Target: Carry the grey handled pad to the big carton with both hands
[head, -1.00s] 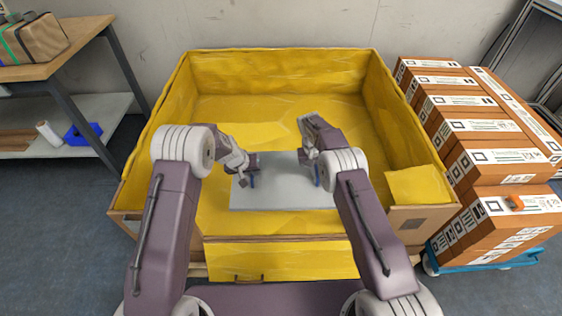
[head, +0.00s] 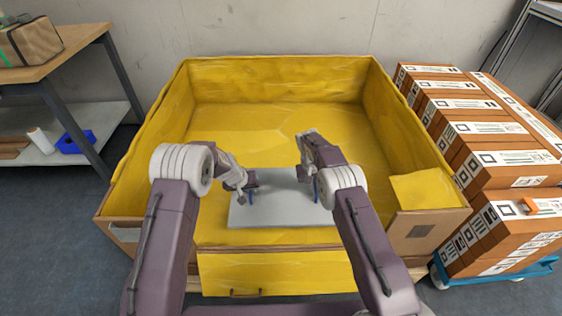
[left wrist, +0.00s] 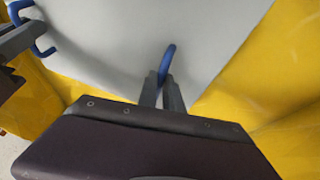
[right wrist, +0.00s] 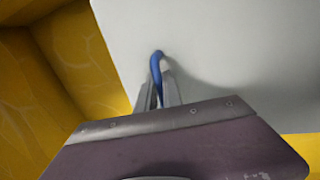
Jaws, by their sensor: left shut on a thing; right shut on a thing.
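The grey pad (head: 280,212) is a flat panel with two blue handles, held roughly level above the yellow floor of the big carton (head: 260,72). My left gripper (head: 250,190) is shut on the left blue handle, seen in the left wrist view (left wrist: 167,62). My right gripper (head: 315,186) is shut on the right blue handle, seen in the right wrist view (right wrist: 156,68). The pad lies over the near part of the carton, just inside its front side. I cannot tell the gap beneath it.
Brown boxes (head: 508,163) with labels are stacked on a blue cart (head: 505,275) at the right. A wooden workbench (head: 60,55) with a lower shelf stands at the left. The carton's yellow front flap (head: 275,272) hangs down. The carton's far floor is clear.

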